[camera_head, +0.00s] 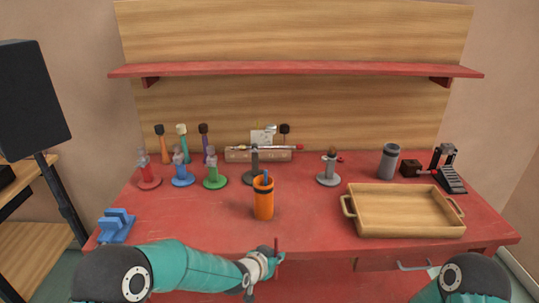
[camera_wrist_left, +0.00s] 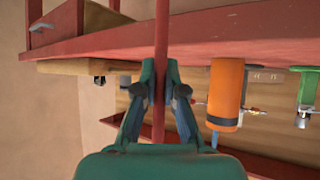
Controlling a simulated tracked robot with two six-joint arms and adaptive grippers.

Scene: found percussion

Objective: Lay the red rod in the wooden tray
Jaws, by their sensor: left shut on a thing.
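My left gripper (camera_head: 274,258) is shut on the red rod (camera_head: 276,243) in front of the table's front edge, left of the wooden tray. The left wrist view, which looks upside down, shows the rod (camera_wrist_left: 161,40) upright between the two fingers of the left gripper (camera_wrist_left: 160,82). The wooden tray (camera_head: 408,232) stands on the right of the red table; its floor is bare and it has a handle at each end. My right gripper is out of view; only part of that arm shows at the bottom right.
An orange cup (camera_head: 263,203) with a blue thing in it stands between the gripper and the back of the table. Several coloured stands are behind it. A blue block (camera_head: 117,225) is at the left. A grey cylinder (camera_head: 389,161) stands behind the tray. The front middle of the table is clear.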

